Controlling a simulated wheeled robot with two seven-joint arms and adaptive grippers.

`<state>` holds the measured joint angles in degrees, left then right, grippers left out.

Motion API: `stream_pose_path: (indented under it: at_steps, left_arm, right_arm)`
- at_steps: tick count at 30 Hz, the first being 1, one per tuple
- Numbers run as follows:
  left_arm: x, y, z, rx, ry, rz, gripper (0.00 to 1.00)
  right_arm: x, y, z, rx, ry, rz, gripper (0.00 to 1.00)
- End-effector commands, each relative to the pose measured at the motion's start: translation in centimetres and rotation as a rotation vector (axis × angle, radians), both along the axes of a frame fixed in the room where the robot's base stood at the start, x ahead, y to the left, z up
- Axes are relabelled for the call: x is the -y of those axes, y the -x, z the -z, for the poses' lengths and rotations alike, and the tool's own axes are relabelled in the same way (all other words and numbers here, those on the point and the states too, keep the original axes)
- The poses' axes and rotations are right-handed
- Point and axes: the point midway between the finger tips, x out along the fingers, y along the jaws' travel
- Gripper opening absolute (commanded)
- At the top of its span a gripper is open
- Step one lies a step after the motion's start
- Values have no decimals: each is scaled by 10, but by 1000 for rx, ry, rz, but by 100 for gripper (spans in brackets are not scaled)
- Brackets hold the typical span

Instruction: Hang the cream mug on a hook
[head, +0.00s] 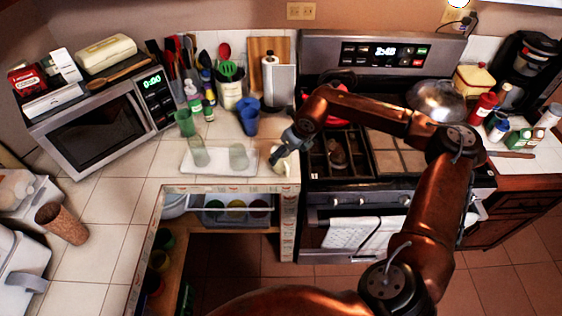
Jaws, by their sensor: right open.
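The cream mug (280,168) appears as a small pale shape on the tiled counter, near the counter's right edge beside the stove. My right gripper (281,156) comes in from the right over the stove and points down at the mug. It is open, and its fingertips are right at the mug's top. The gripper partly hides the mug, and I cannot tell whether they touch. I cannot make out any hook clearly. My left gripper is not in view.
A white tray (188,169) with two clear glasses lies left of the mug. A blue cup (249,121) stands behind. The stove (400,180) is to the right. Several coloured cups sit in the open cabinet (236,222) below. The front-left counter is mostly clear around a cork-coloured tumbler (62,224).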

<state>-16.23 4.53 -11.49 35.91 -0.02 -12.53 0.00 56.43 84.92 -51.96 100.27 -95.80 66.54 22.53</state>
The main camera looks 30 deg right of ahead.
Motion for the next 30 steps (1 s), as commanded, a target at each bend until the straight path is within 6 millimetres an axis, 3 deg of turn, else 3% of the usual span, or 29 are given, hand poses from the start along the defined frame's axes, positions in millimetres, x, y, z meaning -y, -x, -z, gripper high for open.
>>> stream_pose_path:
  at_steps: [3, 6, 11, 17, 19, 23, 30]
  left_arm:
    - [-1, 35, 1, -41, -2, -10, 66]
    - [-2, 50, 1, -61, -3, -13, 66]
    - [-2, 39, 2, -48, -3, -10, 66]
    - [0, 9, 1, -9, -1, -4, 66]
    - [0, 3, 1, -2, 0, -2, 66]
    - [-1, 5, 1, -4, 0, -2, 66]
    - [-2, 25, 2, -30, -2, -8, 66]
  right_arm:
    - [1, -8, 14, -4, -3, 1, 76]
    - [3, -17, 28, -4, -2, -1, 76]
    - [2, -24, 44, -1, -3, 0, 76]
    - [1, -25, 45, -1, -3, -3, 76]
    - [0, -25, 45, -1, -3, -3, 72]
    - [1, -25, 45, 0, -3, -3, 63]
    - [1, -25, 45, -1, -3, -3, 46]
